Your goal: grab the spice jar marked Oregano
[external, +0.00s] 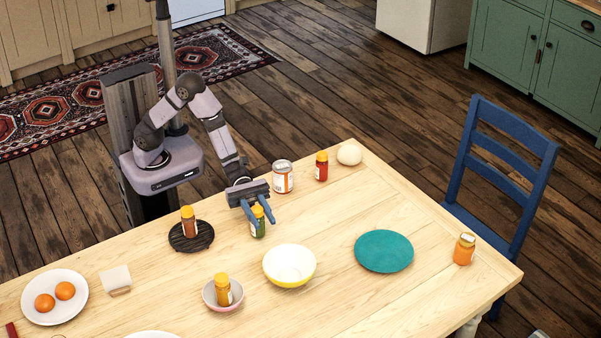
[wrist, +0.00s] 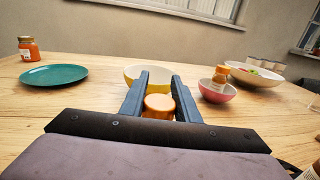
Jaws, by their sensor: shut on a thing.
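A spice jar with green contents and a yellow-orange lid (external: 257,224) stands upright at the table's back edge. My gripper (external: 264,225) is shut on this green jar, one finger on each side. In the wrist view the jar's lid (wrist: 159,102) shows between my gripper's fingers (wrist: 160,78); its body is mostly hidden. I cannot read its label. Other yellow-lidded spice jars are a brown one (external: 189,222) on a dark round trivet, a red one (external: 321,167) at the back, and a yellowish-brown one (external: 223,290) in a pink bowl. No Oregano lettering is legible.
A yellow-white bowl (external: 289,266) stands in front of my gripper, with a teal plate (external: 384,252) to its right. A white-labelled can (external: 283,177) stands close behind on the right. The pink bowl (external: 211,303) is front left. Bare table lies between them.

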